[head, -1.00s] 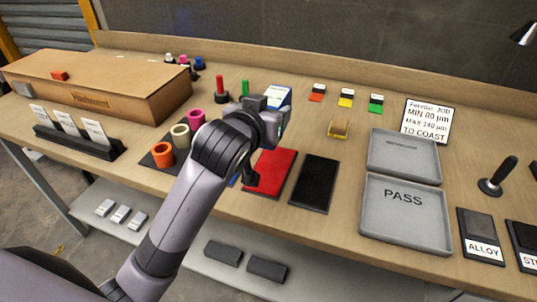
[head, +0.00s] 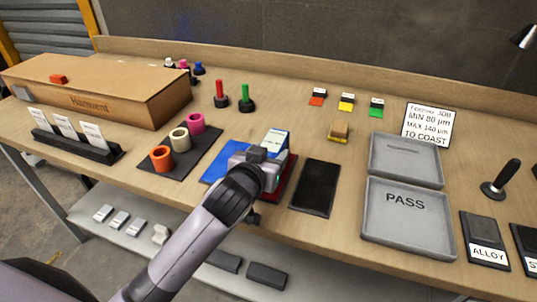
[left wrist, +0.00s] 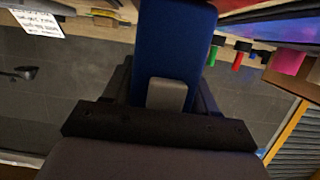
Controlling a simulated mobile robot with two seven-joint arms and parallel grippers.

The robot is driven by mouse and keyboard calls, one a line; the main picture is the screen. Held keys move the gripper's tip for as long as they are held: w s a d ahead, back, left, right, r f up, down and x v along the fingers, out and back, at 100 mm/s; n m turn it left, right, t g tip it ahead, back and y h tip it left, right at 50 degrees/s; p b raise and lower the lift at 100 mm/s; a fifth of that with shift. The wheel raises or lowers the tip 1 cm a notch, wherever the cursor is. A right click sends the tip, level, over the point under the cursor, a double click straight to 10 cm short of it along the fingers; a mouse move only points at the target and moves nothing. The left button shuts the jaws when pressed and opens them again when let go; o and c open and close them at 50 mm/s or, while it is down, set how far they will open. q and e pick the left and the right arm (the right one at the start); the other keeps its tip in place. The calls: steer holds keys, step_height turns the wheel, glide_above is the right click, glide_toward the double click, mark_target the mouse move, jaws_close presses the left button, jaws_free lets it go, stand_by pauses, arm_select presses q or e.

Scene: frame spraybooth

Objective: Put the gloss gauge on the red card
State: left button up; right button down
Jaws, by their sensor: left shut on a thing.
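My left gripper (head: 260,160) is shut on the gloss gauge (head: 276,140), a blue and white block. In the left wrist view the gauge's blue body (left wrist: 178,40) stands between the fingers. The gripper and gauge are over the red card (head: 290,183) and cover most of it; its right edge and lower corner show. I cannot tell whether the gauge touches the card. My right gripper is not in view.
A blue card (head: 216,173) lies left of the red card, a black card (head: 315,188) right of it. A dark mat with orange, cream and pink rings (head: 180,139) is farther left. Grey trays (head: 408,216) stand right. A sponge-like yellow block (head: 339,132) sits behind.

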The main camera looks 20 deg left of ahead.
arm_select(q)
steer(key=shift+f, duration=0.1)
steer(key=o, duration=1.4)
steer(key=shift+s+r, duration=0.1)
steer(key=shift+r, duration=0.1)
steer(key=v, duration=1.1)
steer(key=shift+s, duration=0.4)
steer(key=shift+r, duration=0.15)
steer(key=s+a+f+m+g, duration=0.1)
steer(key=s+a+f+g, duration=0.4)
steer(key=s+f, duration=0.45)
steer(key=s+a+f+m+g, duration=0.1)
steer(key=s+a+f+g, duration=0.1)
steer(key=s+f+g, duration=0.6)
steer(key=w+d+f+t+h, duration=0.1)
steer(key=w+f+t, duration=0.3)
steer(key=f+t, duration=0.4)
steer(key=shift+w+d+f+t+h+p, duration=0.2)
steer(key=shift+d+f+t+h+p, duration=0.2)
steer(key=shift+d, duration=0.5)
